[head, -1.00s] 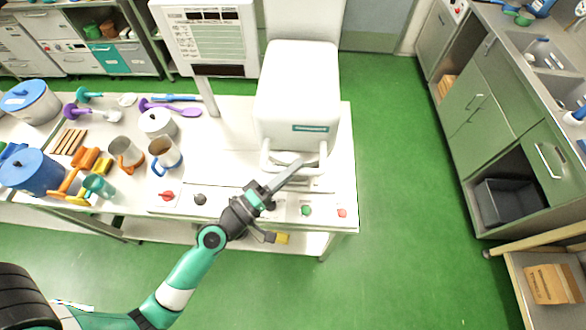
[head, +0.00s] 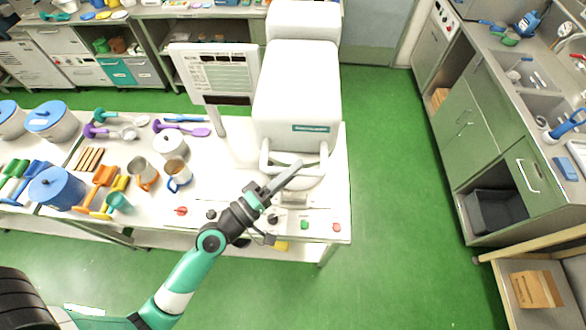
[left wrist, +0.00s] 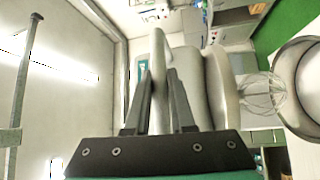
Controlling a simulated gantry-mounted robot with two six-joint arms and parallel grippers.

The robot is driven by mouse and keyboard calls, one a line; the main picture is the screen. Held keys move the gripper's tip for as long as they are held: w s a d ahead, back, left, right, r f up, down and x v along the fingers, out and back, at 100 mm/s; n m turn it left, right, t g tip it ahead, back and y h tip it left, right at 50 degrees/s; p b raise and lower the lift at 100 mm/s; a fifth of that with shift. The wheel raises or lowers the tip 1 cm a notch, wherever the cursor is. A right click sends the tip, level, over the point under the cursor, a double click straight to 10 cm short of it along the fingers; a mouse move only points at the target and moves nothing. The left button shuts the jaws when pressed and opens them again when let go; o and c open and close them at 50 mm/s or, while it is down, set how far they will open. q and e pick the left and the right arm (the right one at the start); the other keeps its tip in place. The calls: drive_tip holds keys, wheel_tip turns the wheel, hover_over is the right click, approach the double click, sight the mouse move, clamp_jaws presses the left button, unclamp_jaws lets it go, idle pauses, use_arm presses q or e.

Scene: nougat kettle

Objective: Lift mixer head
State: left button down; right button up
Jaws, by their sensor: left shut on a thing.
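The mixer head (head: 298,90) is a white rounded housing with a green label, standing at the right end of the table. A pale handle bar (head: 265,158) loops out from its front; it also shows in the left wrist view (left wrist: 158,50). My left gripper (head: 295,170) is shut on this handle, with a finger on each side of it in the left wrist view (left wrist: 163,85). A wire whisk (left wrist: 262,92) sticks out from the head beside a metal bowl (left wrist: 312,90), which is cut off by the frame. My right gripper is not in view.
A white panel (head: 215,70) on a post stands left of the mixer. Mugs (head: 178,173), pots (head: 57,188) and utensils crowd the table's left side. Knobs and buttons (head: 304,225) line the front edge. The green floor (head: 390,160) to the right is clear.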

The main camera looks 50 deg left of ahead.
use_arm(q)
drive_tip(key=c, duration=0.8)
unclamp_jaws()
drive_tip(key=shift+f, duration=0.1)
drive_tip(key=shift+o, duration=0.2)
drive_tip(key=s+f+b, duration=0.1)
drive_tip(key=s+b, duration=0.5)
drive_tip(key=s, duration=0.5)
drive_tip(key=shift+s+f, duration=0.25)
drive_tip(key=shift+s, duration=0.05)
